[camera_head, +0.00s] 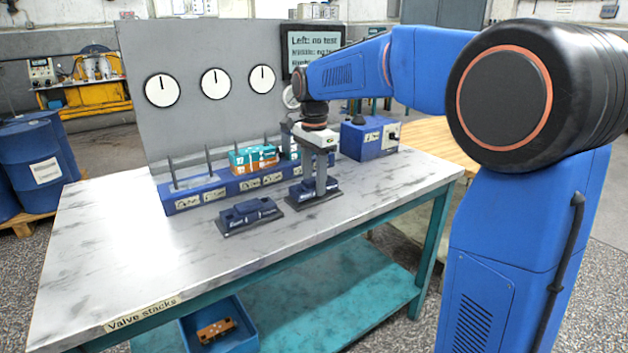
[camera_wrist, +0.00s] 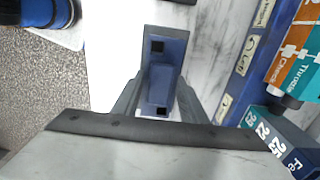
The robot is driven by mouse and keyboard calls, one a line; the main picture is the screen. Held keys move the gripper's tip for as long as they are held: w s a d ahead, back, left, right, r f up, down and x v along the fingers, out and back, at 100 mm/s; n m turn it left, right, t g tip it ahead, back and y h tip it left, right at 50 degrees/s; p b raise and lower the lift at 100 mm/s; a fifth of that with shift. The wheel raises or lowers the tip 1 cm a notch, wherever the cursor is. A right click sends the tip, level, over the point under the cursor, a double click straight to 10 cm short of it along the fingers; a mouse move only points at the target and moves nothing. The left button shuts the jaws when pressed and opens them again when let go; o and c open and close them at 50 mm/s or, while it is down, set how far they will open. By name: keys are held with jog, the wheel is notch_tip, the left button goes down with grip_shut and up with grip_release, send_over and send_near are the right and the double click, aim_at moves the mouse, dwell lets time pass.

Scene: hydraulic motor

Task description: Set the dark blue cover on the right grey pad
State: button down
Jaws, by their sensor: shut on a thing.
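My gripper (camera_head: 315,181) points down at the front right of the table, shut on the dark blue cover (camera_head: 300,192). In the wrist view this cover (camera_wrist: 166,72) lies between the two fingers, with two square holes in its top. In the head view the held cover is low over the right grey pad (camera_head: 322,200), which shows as a thin dark edge around it. I cannot tell whether cover and pad touch. A second dark blue cover (camera_head: 249,211) lies on the left grey pad (camera_head: 226,229).
Behind is a long blue base (camera_head: 192,200) with upright rods and teal and orange blocks (camera_head: 255,160). A blue box (camera_head: 368,138) stands at the back right. A grey gauge panel (camera_head: 210,120) rises behind. The table's left side (camera_head: 110,240) is clear.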

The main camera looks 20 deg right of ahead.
jog(key=shift+f, duration=0.45)
dwell(0.3)
jog(key=c, duration=1)
grip_release()
